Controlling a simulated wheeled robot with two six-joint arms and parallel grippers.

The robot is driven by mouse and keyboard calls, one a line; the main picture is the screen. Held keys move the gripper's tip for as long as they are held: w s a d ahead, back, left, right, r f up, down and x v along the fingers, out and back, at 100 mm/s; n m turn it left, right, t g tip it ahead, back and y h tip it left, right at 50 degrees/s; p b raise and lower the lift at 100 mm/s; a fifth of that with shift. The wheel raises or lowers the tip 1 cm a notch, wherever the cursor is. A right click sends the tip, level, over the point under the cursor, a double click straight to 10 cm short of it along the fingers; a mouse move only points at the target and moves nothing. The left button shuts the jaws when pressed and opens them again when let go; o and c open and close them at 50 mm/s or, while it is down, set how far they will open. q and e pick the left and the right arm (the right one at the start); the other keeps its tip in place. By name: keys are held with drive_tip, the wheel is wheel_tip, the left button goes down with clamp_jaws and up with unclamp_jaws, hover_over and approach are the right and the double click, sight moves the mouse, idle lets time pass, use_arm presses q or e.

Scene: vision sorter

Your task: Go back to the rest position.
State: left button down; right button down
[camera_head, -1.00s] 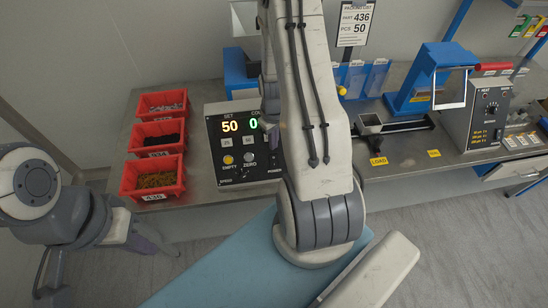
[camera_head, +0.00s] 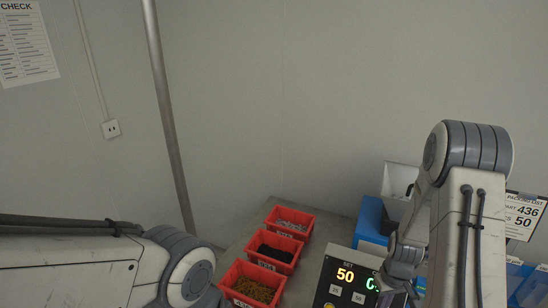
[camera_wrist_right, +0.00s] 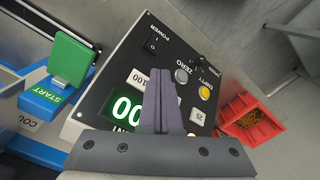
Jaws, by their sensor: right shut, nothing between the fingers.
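My right gripper (camera_wrist_right: 161,78) is shut and empty in the right wrist view, its dark fingers together in front of the black counter panel (camera_wrist_right: 130,75). In the head view my right arm comes down at the right, bent at a high elbow, and partly hides the counter panel (camera_head: 345,290). My left arm crosses the lower left of the head view. Its gripper is outside the picture.
Three red bins (camera_head: 252,284) with small parts stand in a row left of the panel. In the wrist view, a green START paddle (camera_wrist_right: 72,60) is at left and a red bin (camera_wrist_right: 255,120) at right. A metal pole (camera_head: 170,115) stands by the wall.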

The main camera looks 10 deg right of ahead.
drive_tip(key=s+a+r+n+b, duration=0.1)
drive_tip(key=a+r+n, duration=0.1)
drive_tip(key=a+r, duration=0.6)
drive_tip(key=s+a+r+n+b, duration=0.15)
drive_tip(key=a+r, duration=0.25)
drive_tip(key=a, duration=0.8)
drive_tip(key=s+a+r+n, duration=0.2)
drive_tip(key=s+a+r, duration=0.1)
drive_tip(key=s, duration=0.4)
drive_tip(key=s+a+r+n+y+b, duration=0.1)
drive_tip(key=s+a+r, duration=0.2)
drive_tip(key=s+a, duration=0.3)
drive_tip(key=shift+s+a+n, duration=0.2)
drive_tip(key=shift+s+n, duration=0.15)
drive_tip(key=shift+s, duration=0.45)
drive_tip(key=shift+r, duration=0.1)
